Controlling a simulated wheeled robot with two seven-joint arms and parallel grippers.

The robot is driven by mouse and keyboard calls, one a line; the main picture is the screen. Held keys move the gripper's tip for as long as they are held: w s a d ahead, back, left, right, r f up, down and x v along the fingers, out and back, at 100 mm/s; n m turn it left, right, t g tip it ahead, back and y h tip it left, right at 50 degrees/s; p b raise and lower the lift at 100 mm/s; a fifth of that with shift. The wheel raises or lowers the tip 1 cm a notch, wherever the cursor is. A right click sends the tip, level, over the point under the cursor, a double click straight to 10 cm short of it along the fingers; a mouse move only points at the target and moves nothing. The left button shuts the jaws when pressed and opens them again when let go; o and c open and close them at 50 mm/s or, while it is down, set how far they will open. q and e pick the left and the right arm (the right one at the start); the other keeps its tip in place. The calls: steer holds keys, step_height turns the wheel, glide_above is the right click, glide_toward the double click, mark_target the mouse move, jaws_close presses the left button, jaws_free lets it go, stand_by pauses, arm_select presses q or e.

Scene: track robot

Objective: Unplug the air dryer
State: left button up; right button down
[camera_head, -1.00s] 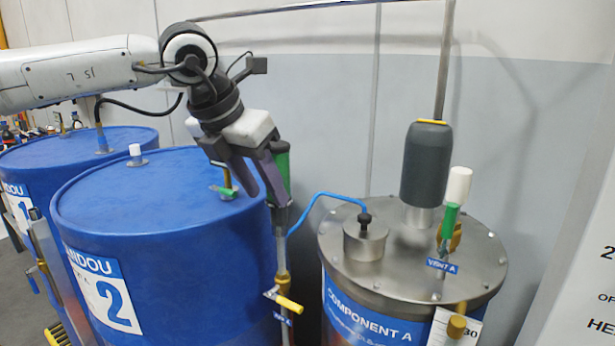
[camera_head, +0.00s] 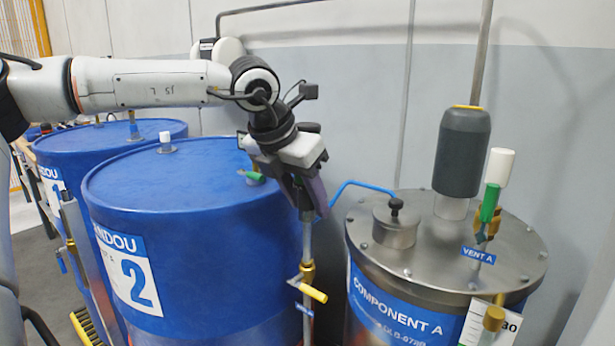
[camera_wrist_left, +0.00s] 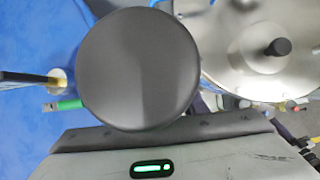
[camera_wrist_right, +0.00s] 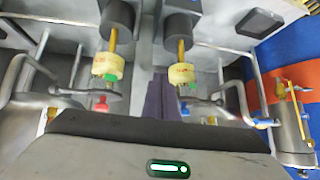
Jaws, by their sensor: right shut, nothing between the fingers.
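My left gripper (camera_head: 305,200) points down at the upright pipe (camera_head: 307,240) between drum 2 and the Component A tank. A dark round cap (camera_head: 308,127) shows behind my left wrist; it looks like the top of the air dryer, whose body is hidden by the gripper. In the left wrist view the cap (camera_wrist_left: 140,68) fills the middle, close to the camera, and hides most of the fingers. I cannot tell whether they are closed on the body below. My right gripper (camera_wrist_right: 160,100) is shut and empty in the right wrist view, away from the dryer.
Blue drum 2 (camera_head: 190,185) stands left of the pipe. The Component A tank (camera_head: 430,245) stands right, with a dark motor (camera_head: 462,150) and a white-and-green vent fitting (camera_head: 493,185). A blue hose (camera_head: 362,186) runs to its lid. Pipes and yellow fittings (camera_wrist_right: 182,73) surround my right gripper.

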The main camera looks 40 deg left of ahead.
arm_select(q)
steer(key=shift+f, duration=0.1)
stand_by(0.4)
stand_by(0.5)
steer(key=shift+b, duration=0.45)
steer(key=c, duration=0.9)
steer(key=shift+o, duration=0.2)
